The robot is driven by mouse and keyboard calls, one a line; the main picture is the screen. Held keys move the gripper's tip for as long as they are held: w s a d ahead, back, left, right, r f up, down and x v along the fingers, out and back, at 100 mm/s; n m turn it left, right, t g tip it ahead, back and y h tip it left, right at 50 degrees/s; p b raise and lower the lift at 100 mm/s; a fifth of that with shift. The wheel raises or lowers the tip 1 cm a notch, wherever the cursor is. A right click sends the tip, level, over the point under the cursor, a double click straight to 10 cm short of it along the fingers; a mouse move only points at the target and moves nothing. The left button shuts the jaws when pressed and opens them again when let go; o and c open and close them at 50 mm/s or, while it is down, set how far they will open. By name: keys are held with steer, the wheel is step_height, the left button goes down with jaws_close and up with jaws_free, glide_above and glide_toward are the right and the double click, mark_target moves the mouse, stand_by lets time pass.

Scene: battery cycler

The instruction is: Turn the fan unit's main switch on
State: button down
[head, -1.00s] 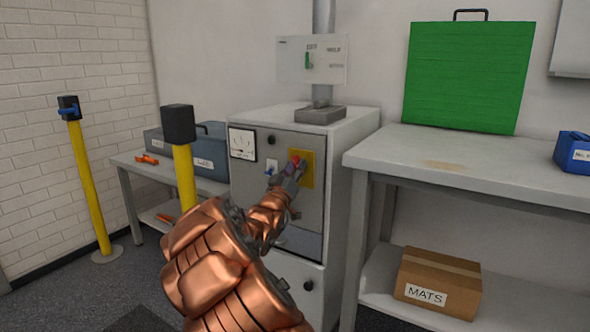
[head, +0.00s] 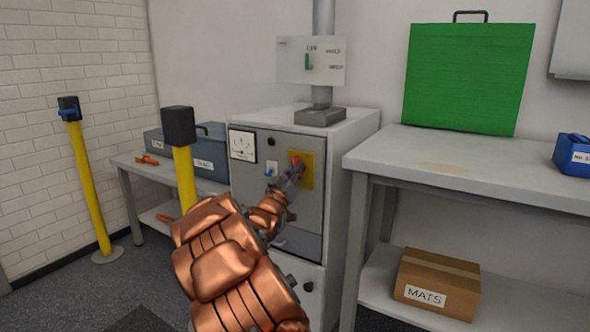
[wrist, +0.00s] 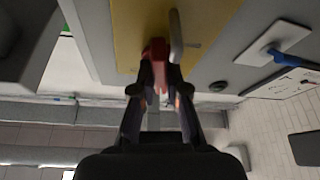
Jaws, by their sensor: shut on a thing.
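A grey cabinet (head: 352,150) stands in the middle of the head view with a pipe rising from its top. On its front is a yellow plate (head: 308,172) with a red switch handle (head: 296,160). The red handle also shows in the wrist view (wrist: 155,50), beside a pale grey lever-like piece (wrist: 177,36). My gripper (wrist: 158,70) is shut on the red handle, with one finger on each side. In the head view my gripper (head: 292,174) partly covers the plate, and the handle's exact angle is hard to tell.
A yellow post (head: 185,172) stands left of my arm; a workbench (head: 470,165) is at right.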

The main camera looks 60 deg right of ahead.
steer(key=shift+m+g+p, duration=0.5)
steer(key=shift+m+g, duration=0.7)
steer(key=shift+m, duration=1)
steer(key=c, duration=1.2)
jaws_free()
steer(key=shift+a, duration=0.1)
steer(key=v, duration=1.2)
steer(key=shift+f, duration=0.15)
